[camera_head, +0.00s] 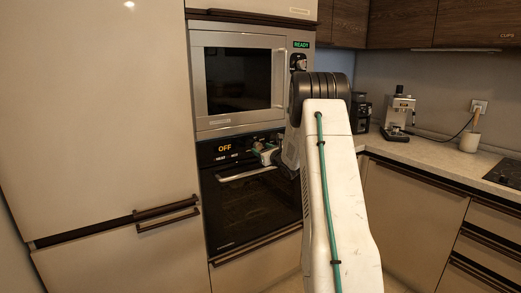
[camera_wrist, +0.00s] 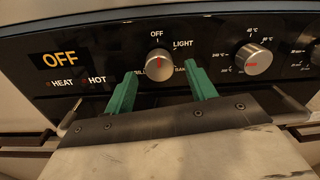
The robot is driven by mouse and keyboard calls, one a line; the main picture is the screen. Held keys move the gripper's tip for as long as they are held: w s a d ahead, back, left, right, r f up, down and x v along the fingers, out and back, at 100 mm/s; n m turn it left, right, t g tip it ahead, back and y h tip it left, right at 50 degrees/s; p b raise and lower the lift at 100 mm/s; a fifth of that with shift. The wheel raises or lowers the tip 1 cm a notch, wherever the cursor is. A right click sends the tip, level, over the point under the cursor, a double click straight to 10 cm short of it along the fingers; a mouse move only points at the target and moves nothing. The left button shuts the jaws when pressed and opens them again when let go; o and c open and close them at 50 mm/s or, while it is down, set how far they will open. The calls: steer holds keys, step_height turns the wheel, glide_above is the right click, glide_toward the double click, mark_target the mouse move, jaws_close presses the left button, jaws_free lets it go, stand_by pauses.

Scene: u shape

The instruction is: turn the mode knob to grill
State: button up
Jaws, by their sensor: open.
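The mode knob (camera_wrist: 159,65) is a round silver knob with a red pointer line on the black oven panel. Its pointer is up, towards OFF. LIGHT is printed at its upper right; the labels below are partly hidden by my fingers, one ending in "ILL" at lower left. My gripper (camera_wrist: 161,90) is open, its two green fingers just below the knob and on either side of it in the wrist view. The fingers do not visibly hold the knob. In the head view my gripper (camera_head: 266,153) is at the oven panel, and the knob is hidden.
The oven display (camera_wrist: 59,60) reads OFF. A temperature knob (camera_wrist: 253,59) is to the right. The oven handle (camera_head: 247,173) runs below the panel. A microwave (camera_head: 238,78) showing READY is above. The counter at right holds a coffee machine (camera_head: 398,112).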

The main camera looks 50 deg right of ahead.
steer(key=shift+x, duration=1.05)
steer(key=c, duration=1)
